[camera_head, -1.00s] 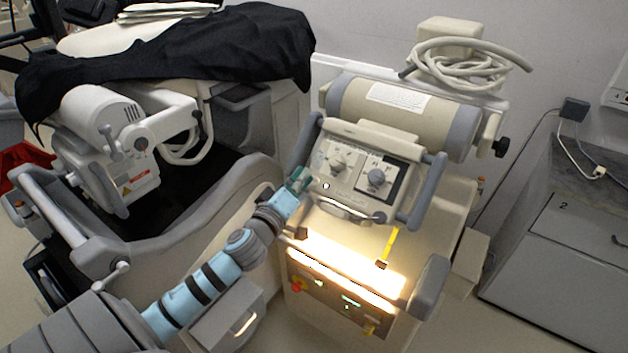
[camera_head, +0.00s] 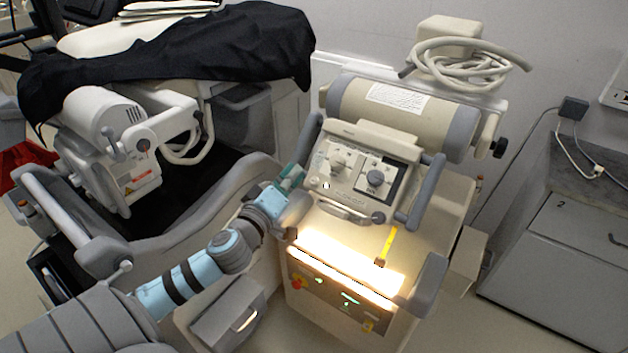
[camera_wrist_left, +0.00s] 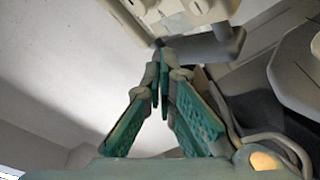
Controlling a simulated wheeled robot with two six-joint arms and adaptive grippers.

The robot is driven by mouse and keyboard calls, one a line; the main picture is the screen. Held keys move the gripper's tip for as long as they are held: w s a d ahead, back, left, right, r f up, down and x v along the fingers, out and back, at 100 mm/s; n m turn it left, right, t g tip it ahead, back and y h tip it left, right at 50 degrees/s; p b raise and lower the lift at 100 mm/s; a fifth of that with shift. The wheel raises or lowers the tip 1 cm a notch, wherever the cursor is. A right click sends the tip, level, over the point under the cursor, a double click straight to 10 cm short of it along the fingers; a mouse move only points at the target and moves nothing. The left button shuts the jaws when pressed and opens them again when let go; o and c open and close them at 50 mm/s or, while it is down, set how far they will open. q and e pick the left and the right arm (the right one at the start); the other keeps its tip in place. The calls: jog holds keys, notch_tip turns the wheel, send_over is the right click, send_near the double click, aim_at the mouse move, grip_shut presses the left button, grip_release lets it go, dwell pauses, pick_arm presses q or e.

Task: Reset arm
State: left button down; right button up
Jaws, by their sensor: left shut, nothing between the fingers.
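My left arm comes in from the lower left in the head view. Its teal gripper (camera_head: 291,177) is by the left edge of the beige machine's control panel (camera_head: 365,172), which carries two knobs. In the left wrist view the two teal fingers of the gripper (camera_wrist_left: 160,75) meet at their tips, with nothing between them. The tips point toward a beige and grey part of the machine (camera_wrist_left: 195,15); I cannot tell whether they touch it. My right gripper is not in view.
A cart with a black cover (camera_head: 180,50) stands at the left. The beige machine has a lit strip (camera_head: 345,262) and a coiled hose (camera_head: 465,65) on top. A grey cabinet (camera_head: 560,245) stands at the right. Some floor shows between the machine and the cabinet.

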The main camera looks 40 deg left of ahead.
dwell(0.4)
pick_arm(q)
jog(key=s+a+f+m+g, duration=0.1)
jog(key=a+f+m+g, duration=0.1)
jog(key=f+m, duration=0.35)
jog(key=s+a+f+m+g+y, duration=0.1)
jog(key=a+f+m+g, duration=0.15)
jog(key=f, duration=0.55)
jog(key=s+a+f+m+g, duration=0.1)
jog(key=s+a+f+m, duration=0.15)
jog(key=f, duration=0.45)
jog(key=s+f+m+g, duration=0.15)
jog(key=s+f, duration=0.25)
jog(key=f, duration=0.4)
jog(key=s+f+m+g, duration=0.1)
jog(key=s+f+g, duration=0.1)
jog(key=s+f, duration=0.45)
jog(key=s+d+f+m+g+h, duration=0.1)
jog(key=s+d+f+g, duration=0.35)
jog(key=s+f, duration=0.8)
jog(key=s+d+f+g+h, duration=0.1)
jog(key=s+d+f, duration=0.2)
jog(key=s+d, duration=0.3)
jog(key=s+d+f+n+g+h, duration=0.1)
jog(key=s+d+f+g, duration=0.1)
jog(key=s+d+f, duration=0.2)
jog(key=s+d, duration=0.3)
jog(key=s, duration=0.1)
jog(key=shift+s+d, duration=0.15)
jog(key=shift+d, duration=0.15)
